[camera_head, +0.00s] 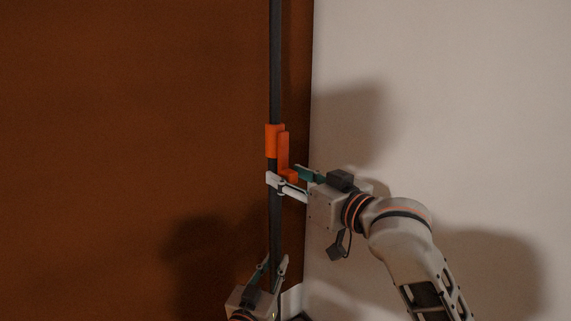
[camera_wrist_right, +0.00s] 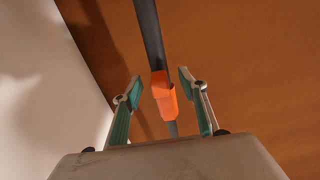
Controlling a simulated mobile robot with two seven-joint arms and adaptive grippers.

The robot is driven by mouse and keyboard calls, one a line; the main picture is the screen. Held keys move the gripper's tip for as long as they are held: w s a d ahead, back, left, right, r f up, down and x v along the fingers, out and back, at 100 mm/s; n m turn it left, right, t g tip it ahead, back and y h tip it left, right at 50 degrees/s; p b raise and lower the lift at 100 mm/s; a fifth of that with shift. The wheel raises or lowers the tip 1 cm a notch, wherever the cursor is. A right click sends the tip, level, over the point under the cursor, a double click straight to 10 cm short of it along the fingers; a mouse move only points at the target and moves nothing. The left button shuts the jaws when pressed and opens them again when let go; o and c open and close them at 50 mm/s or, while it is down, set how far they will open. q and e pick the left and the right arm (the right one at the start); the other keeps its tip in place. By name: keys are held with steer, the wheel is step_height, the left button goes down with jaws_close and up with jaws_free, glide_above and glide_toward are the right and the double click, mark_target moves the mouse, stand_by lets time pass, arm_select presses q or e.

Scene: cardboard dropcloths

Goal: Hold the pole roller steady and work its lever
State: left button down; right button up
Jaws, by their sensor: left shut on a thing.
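The pole roller's dark pole (camera_head: 275,60) stands upright in the head view. An orange lever (camera_head: 284,152) with an orange collar sits around the pole at mid-height. The lever also shows in the right wrist view (camera_wrist_right: 164,98), between the fingers. My left gripper (camera_head: 275,266) is shut on the pole low down, below the lever. My right gripper (camera_head: 284,178) is open, with its fingers apart on either side of the lever's lower end in the head view. In the right wrist view (camera_wrist_right: 157,88) gaps show between the fingers and the orange part. The roller end is not clearly visible.
A brown panel (camera_head: 130,120) fills the left behind the pole, and a pale wall (camera_head: 450,90) fills the right. The space left of the pole looks clear.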

steer(key=c, duration=0.9)
steer(key=shift+c, duration=0.2)
steer(key=shift+s, duration=0.1)
